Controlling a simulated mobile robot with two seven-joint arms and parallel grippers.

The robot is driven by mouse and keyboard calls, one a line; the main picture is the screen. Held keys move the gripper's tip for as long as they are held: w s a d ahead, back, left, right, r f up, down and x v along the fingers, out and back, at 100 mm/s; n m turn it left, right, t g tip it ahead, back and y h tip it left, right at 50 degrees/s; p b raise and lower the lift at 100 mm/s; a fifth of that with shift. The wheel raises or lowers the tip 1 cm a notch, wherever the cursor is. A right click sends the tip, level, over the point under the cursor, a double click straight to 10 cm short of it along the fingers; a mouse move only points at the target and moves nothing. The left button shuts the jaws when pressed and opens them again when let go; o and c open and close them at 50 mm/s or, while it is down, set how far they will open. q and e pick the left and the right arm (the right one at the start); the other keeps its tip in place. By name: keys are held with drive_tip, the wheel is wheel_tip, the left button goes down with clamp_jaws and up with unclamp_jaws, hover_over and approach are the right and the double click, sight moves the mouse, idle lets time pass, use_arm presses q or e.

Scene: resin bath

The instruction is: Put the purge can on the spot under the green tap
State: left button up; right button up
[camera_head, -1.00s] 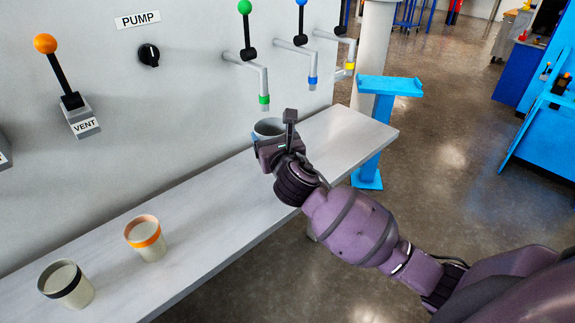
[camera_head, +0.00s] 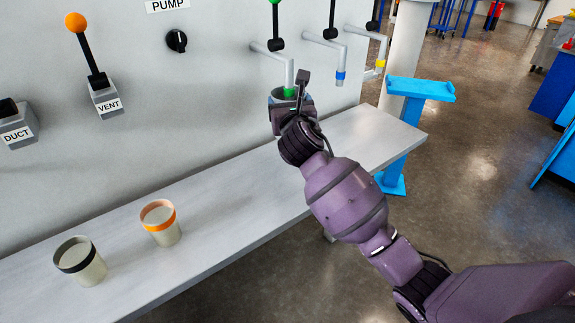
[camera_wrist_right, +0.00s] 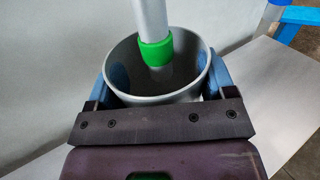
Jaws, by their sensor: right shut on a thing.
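A grey, open-topped can, held as the purge can, shows in the right wrist view (camera_wrist_right: 188,78), and its rim shows in the head view (camera_head: 272,97). My right gripper (camera_head: 290,104) is shut on it, with a finger on each side of its wall. The green tap (camera_head: 275,56) has a pipe bending down to a green-ringed outlet (camera_wrist_right: 156,51), which shows over the can's mouth. I cannot tell whether the outlet dips inside the rim. The gripper hides the can's base and the spot beneath. My left gripper is out of view.
A cup with an orange band (camera_head: 160,222) and one with a black band (camera_head: 80,262) stand on the grey shelf (camera_head: 235,185). Blue (camera_head: 340,75) and yellow (camera_head: 380,63) taps are to the right. A blue stand (camera_head: 420,90) is beyond the shelf end.

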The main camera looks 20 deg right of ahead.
drive_tip(key=shift+w+f, duration=0.1)
drive_tip(key=shift+f, duration=0.25)
wheel_tip(320, 180, down, 4)
drive_tip(key=shift+w+d+f+b, duration=0.1)
drive_tip(key=shift+f+b, duration=0.1)
drive_tip(key=shift+b, duration=0.45)
drive_tip(key=shift+f, duration=0.8)
wheel_tip(320, 180, down, 3)
drive_tip(key=shift+f+b, duration=0.1)
drive_tip(key=shift+b, duration=0.55)
drive_tip(key=shift+f, duration=0.15)
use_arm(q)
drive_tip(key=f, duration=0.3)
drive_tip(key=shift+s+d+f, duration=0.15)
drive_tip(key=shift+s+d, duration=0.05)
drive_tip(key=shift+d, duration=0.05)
